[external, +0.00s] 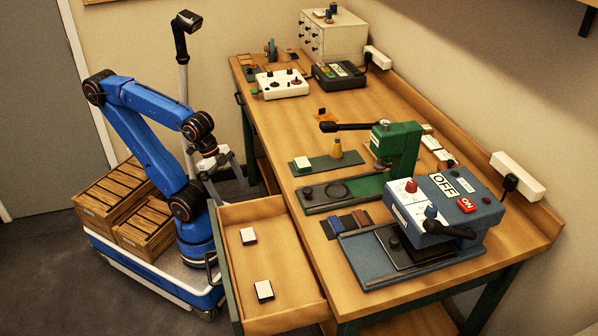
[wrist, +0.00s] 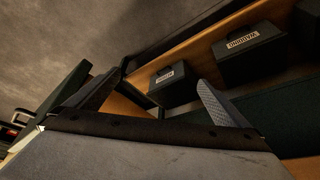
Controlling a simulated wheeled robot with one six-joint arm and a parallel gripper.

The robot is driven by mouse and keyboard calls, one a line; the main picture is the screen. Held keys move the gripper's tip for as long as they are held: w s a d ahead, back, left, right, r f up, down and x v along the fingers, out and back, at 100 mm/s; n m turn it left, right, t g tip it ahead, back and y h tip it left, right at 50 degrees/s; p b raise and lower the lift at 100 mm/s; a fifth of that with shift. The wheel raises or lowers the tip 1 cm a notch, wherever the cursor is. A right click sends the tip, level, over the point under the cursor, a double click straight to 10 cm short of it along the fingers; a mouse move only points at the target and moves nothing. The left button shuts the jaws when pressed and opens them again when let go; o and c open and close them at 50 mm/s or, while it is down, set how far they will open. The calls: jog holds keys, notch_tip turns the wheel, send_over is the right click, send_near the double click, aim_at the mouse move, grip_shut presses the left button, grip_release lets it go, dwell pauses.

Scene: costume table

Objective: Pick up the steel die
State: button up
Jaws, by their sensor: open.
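I cannot make out for certain which thing is the steel die. My gripper (external: 226,160) is open and empty, in the air beside the bench's left side, behind the pulled-out drawer (external: 283,262). In the drawer lie two small white-topped blocks with dark sides: a farther one (external: 248,236) and a nearer one (external: 264,290). In the wrist view my two fingers (wrist: 152,100) stand wide apart. Past them are two dark boxes with pale labels, a smaller-looking one (wrist: 170,84) and a larger-looking one (wrist: 250,54).
The open drawer juts out towards my base.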

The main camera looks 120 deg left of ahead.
dwell(0.3)
jog(key=c, duration=0.9)
